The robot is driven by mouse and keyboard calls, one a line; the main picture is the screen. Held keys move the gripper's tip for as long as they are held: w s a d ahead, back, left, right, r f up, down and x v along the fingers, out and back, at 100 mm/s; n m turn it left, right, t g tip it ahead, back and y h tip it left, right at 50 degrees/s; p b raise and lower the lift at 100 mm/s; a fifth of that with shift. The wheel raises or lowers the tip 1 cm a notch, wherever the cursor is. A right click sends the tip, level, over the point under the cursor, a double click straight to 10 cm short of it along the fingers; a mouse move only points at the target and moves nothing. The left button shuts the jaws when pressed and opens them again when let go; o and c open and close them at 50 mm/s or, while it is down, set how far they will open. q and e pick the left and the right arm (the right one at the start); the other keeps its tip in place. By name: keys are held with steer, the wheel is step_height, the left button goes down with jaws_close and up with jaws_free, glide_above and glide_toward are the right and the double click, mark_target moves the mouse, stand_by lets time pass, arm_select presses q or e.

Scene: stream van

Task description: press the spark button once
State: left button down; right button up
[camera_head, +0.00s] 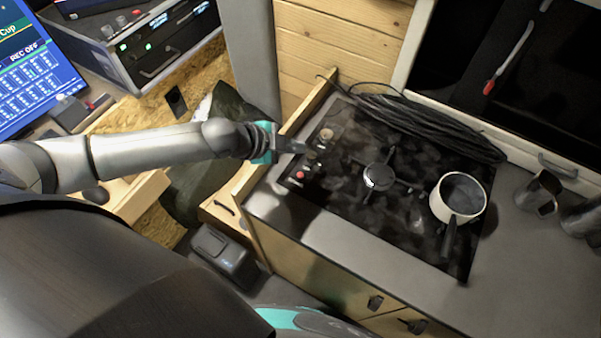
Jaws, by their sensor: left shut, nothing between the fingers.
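The black glass hob (345,205) is set into the grey counter. A small red button (300,175) shows on its left edge strip, in line with the hob's knobs (326,133). I take it to be the spark button, but I cannot read a label. My left gripper (302,148) is shut and empty. It reaches in from the left and its tips appear just above the red button in the picture, beside the knobs. I cannot tell its height over the hob, and I see no contact with the button. My right gripper is not in view.
A white pot (458,198) with a dark handle stands on the hob's right part. A coiled black cable (430,127) lies along the back edge. A wooden ledge (305,105) borders the hob on the left. Metal cups (538,192) stand at the right.

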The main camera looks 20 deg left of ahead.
arm_select(q)
steer(key=b, duration=0.7)
glide_above(301, 175)
steer(key=a, duration=0.1)
steer(key=f, duration=0.7)
steer(key=shift+s+f, duration=0.3)
steer(key=shift+s, duration=0.1)
steer(key=shift+f+b, duration=0.4)
steer(key=shift+f, duration=0.1)
steer(key=shift+f, duration=0.15)
stand_by(0.3)
steer(key=shift+f, duration=0.25)
steer(key=shift+f+b, duration=0.4)
steer(key=shift+f, duration=0.05)
stand_by(0.7)
stand_by(0.3)
steer(key=shift+a+r+p, duration=0.1)
steer(key=shift+r+p, duration=0.75)
steer(key=shift+p, duration=0.1)
